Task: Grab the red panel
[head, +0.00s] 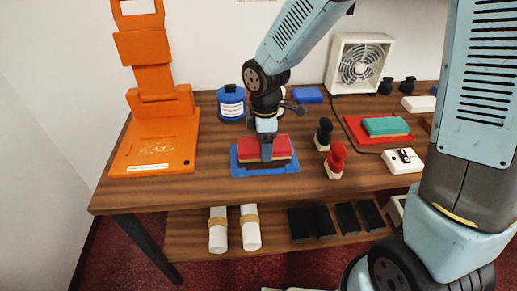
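A red panel (247,146) lies on top of a small stack, above a tan layer and a dark brown one. The stack sits on a blue tray (237,168) near the front middle of the wooden counter. My gripper (266,155) points down over the middle of the red panel and hides part of it. Its tip overlaps the panel's front edge in the head view. I cannot tell whether it touches the panel, or whether its fingers are open or shut.
An orange stand (155,140) is left. A blue jar (231,103) stands behind the tray. A black-handled stamp (324,134) and red-handled stamp (336,160) stand close right. Farther right are a red tray (357,129) with a teal panel (386,126), a white switch box (402,161) and a fan (358,64).

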